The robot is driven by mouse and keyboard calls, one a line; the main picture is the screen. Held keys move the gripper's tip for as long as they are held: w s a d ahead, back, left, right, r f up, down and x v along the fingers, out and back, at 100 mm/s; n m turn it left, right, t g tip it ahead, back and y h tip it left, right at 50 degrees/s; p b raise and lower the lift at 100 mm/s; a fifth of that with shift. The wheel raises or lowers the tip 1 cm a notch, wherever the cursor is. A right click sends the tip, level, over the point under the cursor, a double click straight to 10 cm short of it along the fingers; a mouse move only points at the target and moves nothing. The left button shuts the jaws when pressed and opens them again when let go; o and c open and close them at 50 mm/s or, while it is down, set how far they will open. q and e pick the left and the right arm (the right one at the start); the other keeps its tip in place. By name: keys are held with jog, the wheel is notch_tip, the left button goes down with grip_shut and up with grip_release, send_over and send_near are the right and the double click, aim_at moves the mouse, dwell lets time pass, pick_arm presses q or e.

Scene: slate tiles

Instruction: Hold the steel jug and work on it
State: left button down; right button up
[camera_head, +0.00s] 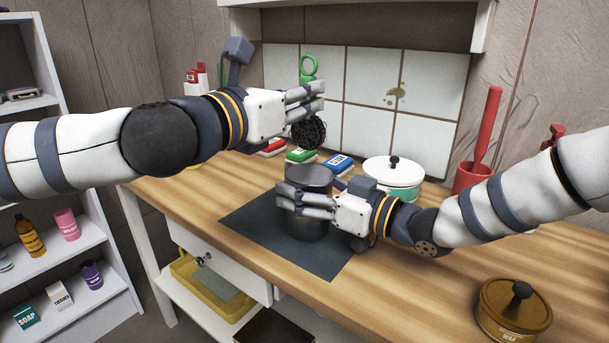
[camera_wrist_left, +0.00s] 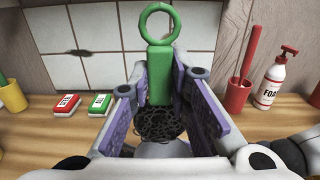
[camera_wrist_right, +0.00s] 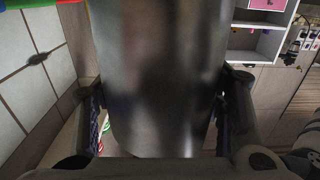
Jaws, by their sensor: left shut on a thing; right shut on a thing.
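The steel jug (camera_head: 306,226) is upright over the dark mat (camera_head: 252,222); I cannot tell whether its base touches the mat. My right gripper (camera_head: 282,198) is shut around its body from the right, and the jug fills the middle of the right wrist view (camera_wrist_right: 160,75). My left gripper (camera_head: 320,96) is shut on the green handle of a scrubber (camera_head: 307,68), with a ring on top and a black wiry head (camera_head: 309,132). The head hangs above the jug's rim, apparently apart from it. The scrubber also shows in the left wrist view (camera_wrist_left: 159,75). The jug's inside is hidden.
Behind the jug are a red box (camera_head: 271,147), a green box (camera_head: 299,156), a blue box (camera_head: 338,163) and a white lidded pot (camera_head: 392,174). A red holder (camera_head: 472,177) with a brush stands right. A wax tin (camera_head: 513,310) sits at the front right.

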jog(key=o, duration=1.4)
jog(key=shift+o, duration=0.2)
